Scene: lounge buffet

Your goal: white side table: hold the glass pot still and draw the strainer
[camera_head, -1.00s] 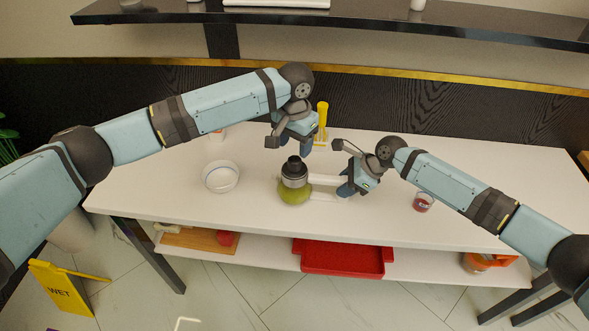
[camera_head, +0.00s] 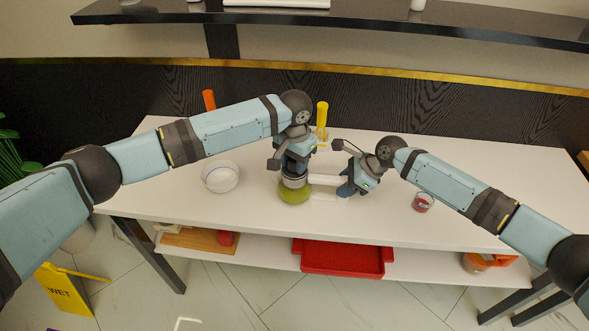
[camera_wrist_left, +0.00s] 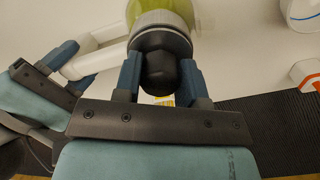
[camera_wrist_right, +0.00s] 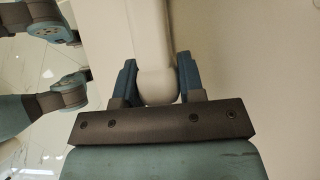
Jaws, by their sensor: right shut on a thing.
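The glass pot (camera_head: 293,196), with yellow-green liquid in it, stands upright on the white side table (camera_head: 400,215). A grey collar sits at its top, and a pale handle (camera_head: 324,180) points right. My right gripper (camera_head: 343,187) is shut on this handle, which lies between its fingers in the right wrist view (camera_wrist_right: 156,84). My left gripper (camera_head: 294,168) is above the pot, fingers down. In the left wrist view, its open fingers stand either side of the strainer's black knob (camera_wrist_left: 160,72). In the head view this gripper hides the knob. The strainer's lower part is hidden inside the pot.
A white bowl (camera_head: 221,177) stands left of the pot, and a small red cup (camera_head: 423,202) right of my right gripper. A yellow-handled tool (camera_head: 322,114) and an orange-handled one (camera_head: 209,99) stand behind. A red tray (camera_head: 345,258) is on the lower shelf.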

